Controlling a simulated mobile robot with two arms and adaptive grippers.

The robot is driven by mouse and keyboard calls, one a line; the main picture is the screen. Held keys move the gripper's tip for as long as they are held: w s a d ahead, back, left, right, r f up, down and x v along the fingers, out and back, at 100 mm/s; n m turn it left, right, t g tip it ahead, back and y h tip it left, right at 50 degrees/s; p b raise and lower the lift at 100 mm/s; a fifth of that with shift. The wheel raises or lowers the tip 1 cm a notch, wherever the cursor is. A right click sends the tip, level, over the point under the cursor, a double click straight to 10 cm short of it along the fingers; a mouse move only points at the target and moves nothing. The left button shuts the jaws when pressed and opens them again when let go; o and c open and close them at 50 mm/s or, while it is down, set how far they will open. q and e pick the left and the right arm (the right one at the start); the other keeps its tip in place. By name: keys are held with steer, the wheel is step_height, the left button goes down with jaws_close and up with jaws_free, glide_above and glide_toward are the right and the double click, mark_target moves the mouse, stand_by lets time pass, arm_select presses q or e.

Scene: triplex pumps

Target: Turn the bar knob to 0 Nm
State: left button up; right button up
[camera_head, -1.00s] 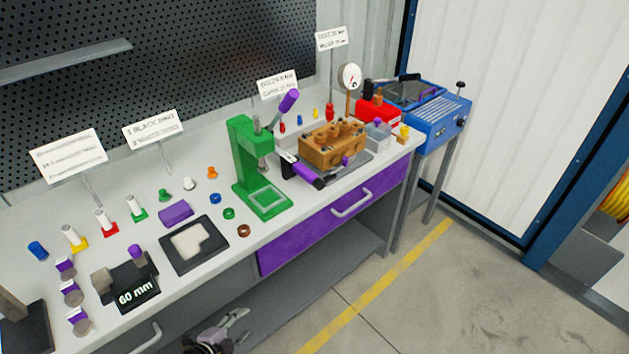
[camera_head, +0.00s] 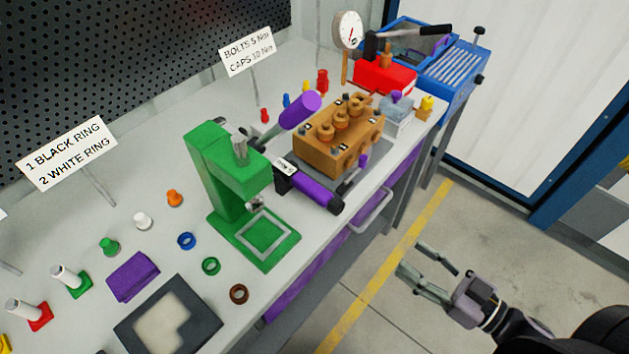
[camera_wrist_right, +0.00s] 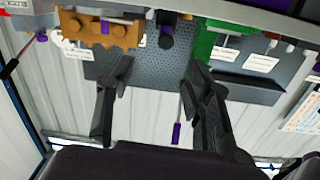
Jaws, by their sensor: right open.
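A black tool with a purple bar-shaped grip (camera_head: 316,192) lies at the bench's front edge, between the green press and the brown pump block. It carries a small white display (camera_head: 285,165), too small to read. I cannot tell for certain which part is the bar knob. A round dial gauge (camera_head: 347,30) with a red needle stands behind the pump block; its value is unreadable. My right gripper (camera_head: 410,257) is open and empty, over the floor in front of the bench, apart from everything. In the right wrist view its open fingers (camera_wrist_right: 158,65) frame the bench from a distance.
The green press (camera_head: 215,180) with its thick purple handle (camera_head: 300,110) stands left of the tool. The brown pump block (camera_head: 338,140) stands right of it. A drawer handle (camera_head: 371,212) juts from the bench front. The floor before the bench is clear.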

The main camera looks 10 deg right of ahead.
mark_target(341, 209)
arm_select(q)
steer(key=r+p, duration=0.2)
steer(key=p, duration=0.1)
steer(key=shift+s+d+r, duration=0.15)
steer(key=shift+s+r, duration=0.2)
arm_select(e)
steer(key=shift+y, duration=0.3)
steer(key=x, duration=0.6)
steer(key=r+x, duration=0.1)
steer(key=x, duration=1.1)
steer(key=shift+s+a+r, duration=0.2)
steer(key=shift+s+a, duration=0.1)
jaws_close()
